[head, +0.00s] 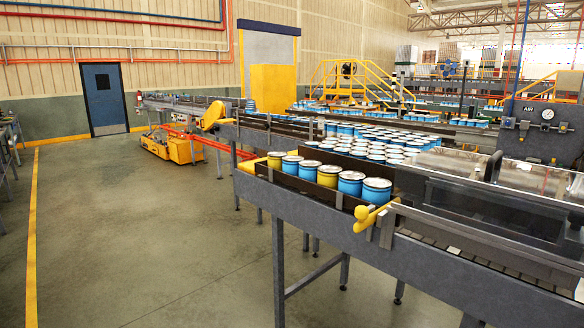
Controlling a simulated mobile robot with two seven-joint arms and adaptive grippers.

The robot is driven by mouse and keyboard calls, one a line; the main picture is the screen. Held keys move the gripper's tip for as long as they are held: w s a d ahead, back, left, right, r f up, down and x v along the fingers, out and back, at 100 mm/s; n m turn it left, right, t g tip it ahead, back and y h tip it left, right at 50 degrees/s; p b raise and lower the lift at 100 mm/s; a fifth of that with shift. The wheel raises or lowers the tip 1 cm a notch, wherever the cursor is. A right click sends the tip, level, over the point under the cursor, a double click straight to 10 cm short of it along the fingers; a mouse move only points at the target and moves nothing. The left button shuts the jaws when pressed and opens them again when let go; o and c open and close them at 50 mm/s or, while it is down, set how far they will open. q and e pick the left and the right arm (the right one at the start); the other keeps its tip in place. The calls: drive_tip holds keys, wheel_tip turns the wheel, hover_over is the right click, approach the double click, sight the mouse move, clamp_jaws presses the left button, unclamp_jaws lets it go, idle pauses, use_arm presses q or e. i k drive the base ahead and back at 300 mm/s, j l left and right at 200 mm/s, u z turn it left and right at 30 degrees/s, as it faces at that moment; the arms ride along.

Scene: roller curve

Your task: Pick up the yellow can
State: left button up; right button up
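Two yellow cans with pale lids stand upright in a row of cans along the near conveyor's edge. The nearer yellow can (328,177) is between blue cans in the middle of the row. The farther yellow can (276,160) is at the row's left end. A blue can (351,184) stands just right of the nearer yellow can, and another blue can (309,170) stands just left of it. A dark side rail hides the bottoms of the cans. Neither of my grippers shows in the head view.
The grey conveyor frame (420,262) runs from center to lower right, with a yellow-knobbed bar (375,215) on its near side. Many blue cans (375,140) crowd the conveyor behind the row. The floor (140,230) at left is open.

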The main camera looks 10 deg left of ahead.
sight(275, 158)
drive_tip(key=i+j+z, duration=0.25)
drive_tip(key=z, duration=0.15)
drive_tip(key=i+j+z, duration=0.2)
drive_tip(key=j+z, duration=0.2)
drive_tip(key=i+j, duration=0.15)
drive_tip(key=j, duration=0.25)
drive_tip(key=i+j+z, duration=0.1)
drive_tip(key=j, duration=0.3)
drive_tip(key=i+j+z, duration=0.1)
drive_tip(key=j, duration=0.3)
drive_tip(key=i+j, duration=0.25)
drive_tip(key=j, duration=0.2)
drive_tip(key=i+j+z, duration=0.1)
drive_tip(key=j, duration=0.3)
